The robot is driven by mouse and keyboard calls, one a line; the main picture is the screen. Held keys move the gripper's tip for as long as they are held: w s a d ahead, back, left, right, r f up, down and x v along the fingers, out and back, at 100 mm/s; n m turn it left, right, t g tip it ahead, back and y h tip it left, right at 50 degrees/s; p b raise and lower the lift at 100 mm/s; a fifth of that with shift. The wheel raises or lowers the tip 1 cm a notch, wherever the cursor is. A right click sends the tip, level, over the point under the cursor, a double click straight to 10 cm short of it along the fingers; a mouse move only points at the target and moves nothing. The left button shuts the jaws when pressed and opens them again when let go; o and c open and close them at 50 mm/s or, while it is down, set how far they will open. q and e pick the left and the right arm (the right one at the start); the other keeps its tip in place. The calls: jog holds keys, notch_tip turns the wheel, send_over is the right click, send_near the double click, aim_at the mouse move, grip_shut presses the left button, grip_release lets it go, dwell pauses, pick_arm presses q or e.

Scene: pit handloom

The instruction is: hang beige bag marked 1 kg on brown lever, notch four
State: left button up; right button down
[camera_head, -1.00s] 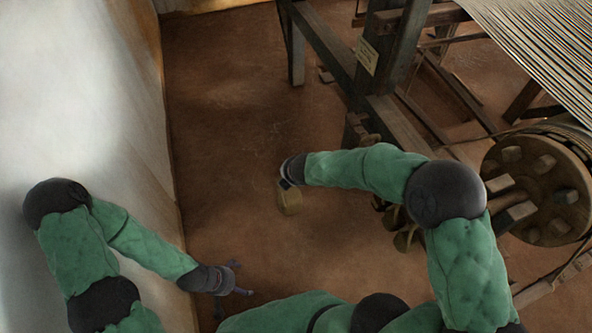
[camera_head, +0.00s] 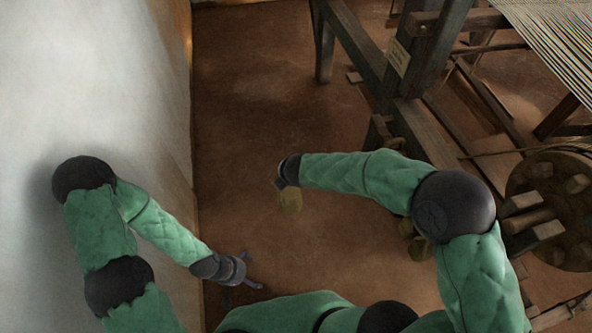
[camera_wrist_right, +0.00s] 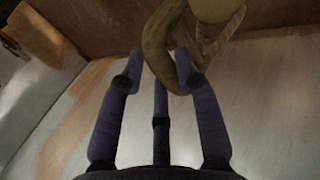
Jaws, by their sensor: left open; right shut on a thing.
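A beige bag (camera_head: 291,202) hangs just below my right gripper (camera_head: 281,181) in the head view, over bare floor and left of the loom. In the right wrist view the bag's thick neck or loop (camera_wrist_right: 164,40) passes between the fingers of the right gripper (camera_wrist_right: 160,68), which is shut on it. No 1 kg mark is legible. My left gripper (camera_head: 242,289) is open and empty, low beside the wall. I cannot pick out the brown lever or its notches for certain. More beige bags (camera_head: 420,247) show partly behind my right arm.
The wooden loom frame (camera_head: 425,130) with a label (camera_head: 398,57) stands at the right. A round spoked wheel (camera_head: 555,205) and stretched threads (camera_head: 550,30) are at the far right. A white wall (camera_head: 110,80) closes the left side. The brown floor (camera_head: 260,110) between is clear.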

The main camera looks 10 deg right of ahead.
aim_at(276, 174)
jog(key=shift+a+r, duration=0.2)
jog(key=shift+a, duration=0.9)
jog(key=shift+a+r, duration=0.2)
jog(key=shift+a, duration=0.9)
